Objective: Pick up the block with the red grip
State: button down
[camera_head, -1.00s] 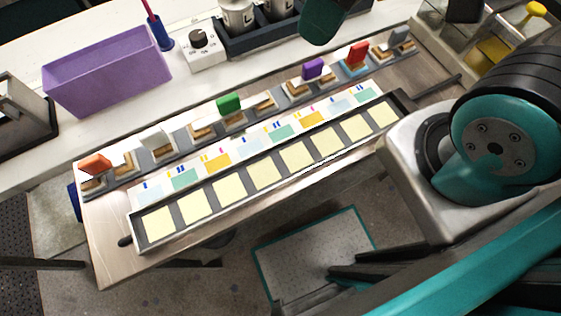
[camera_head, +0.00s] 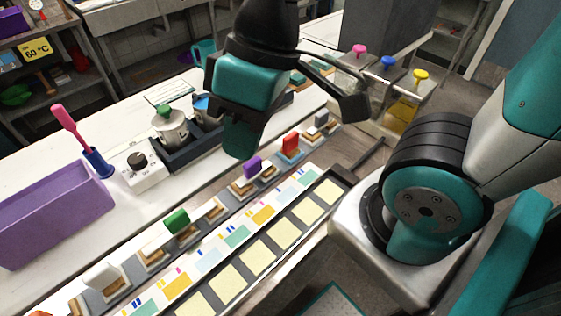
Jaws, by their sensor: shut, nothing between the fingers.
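The block with the red grip (camera_head: 290,145) stands upright in the row of blocks, on a light blue base. It is in plain view, between the block with the purple grip (camera_head: 252,167) and one with a grey grip (camera_head: 321,118). My gripper (camera_head: 240,150), black and teal, hangs pointing down, to the left of the red grip in the picture. It is shut and empty, and apart from the red grip. Its height above the row is hard to judge.
A block with a green grip (camera_head: 177,221) and one with a white grip (camera_head: 101,273) stand farther down the row. Lidded pots (camera_head: 170,130), a dial box (camera_head: 140,170) and a purple bin (camera_head: 50,215) stand behind. A long tray of pale yellow squares (camera_head: 228,281) runs in front.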

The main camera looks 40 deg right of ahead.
aim_at(290, 142)
jog(key=z, duration=2.2)
jog(key=k, duration=0.65)
jog(key=u, duration=1.3)
jog(key=i, duration=0.5)
jog(key=z, duration=0.05)
